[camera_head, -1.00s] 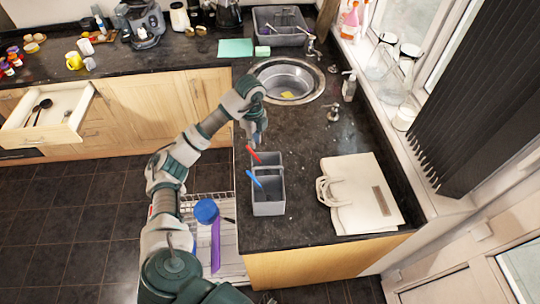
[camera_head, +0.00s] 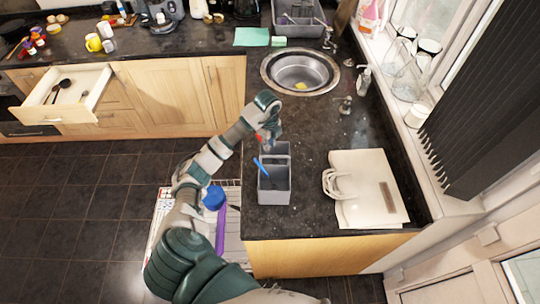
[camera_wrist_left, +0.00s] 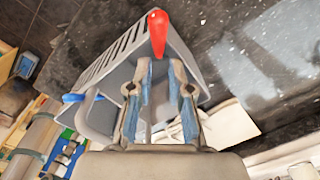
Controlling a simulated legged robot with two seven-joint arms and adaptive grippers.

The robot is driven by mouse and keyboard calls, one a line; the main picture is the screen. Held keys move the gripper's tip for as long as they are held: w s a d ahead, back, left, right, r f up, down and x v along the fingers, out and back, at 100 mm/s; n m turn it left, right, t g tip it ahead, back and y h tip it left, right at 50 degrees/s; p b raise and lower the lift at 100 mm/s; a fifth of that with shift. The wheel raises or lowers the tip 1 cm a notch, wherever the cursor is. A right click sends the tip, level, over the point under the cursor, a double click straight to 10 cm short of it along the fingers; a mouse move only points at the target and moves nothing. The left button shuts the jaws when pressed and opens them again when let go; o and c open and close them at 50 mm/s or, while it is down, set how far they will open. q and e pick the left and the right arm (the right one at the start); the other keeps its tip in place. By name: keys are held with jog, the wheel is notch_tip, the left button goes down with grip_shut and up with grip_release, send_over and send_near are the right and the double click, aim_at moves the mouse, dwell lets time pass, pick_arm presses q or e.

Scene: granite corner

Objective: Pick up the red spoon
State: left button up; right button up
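The red spoon (camera_head: 259,137) stands in the grey utensil caddy (camera_head: 276,197) on the dark counter, only its red end showing in the head view. In the left wrist view its red handle (camera_wrist_left: 158,33) sticks up just beyond the gap between my fingertips; its lower part is hidden. My left gripper (camera_head: 270,137) is at the caddy's far end. In the left wrist view the two blue-padded fingers of the left gripper (camera_wrist_left: 160,64) are apart, with nothing held between them. My right gripper is not in view.
A blue-handled utensil (camera_head: 262,168) leans in the caddy's near part. A white bag (camera_head: 362,195) lies to the right. The sink (camera_head: 300,70) is behind, with bare counter between. An open drawer (camera_head: 62,100) is at left, and a dishwasher rack with dishes (camera_head: 232,240) lies below the counter edge.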

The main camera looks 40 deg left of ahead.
pick_arm(q)
jog(key=f, duration=0.2)
jog(key=f+p, duration=0.1)
jog(key=f, duration=0.3)
jog(key=shift+w+f, duration=0.25)
jog(key=shift+s+d+r, duration=0.1)
jog(key=shift+s, duration=0.1)
grip_shut()
jog(key=shift+w, duration=0.1)
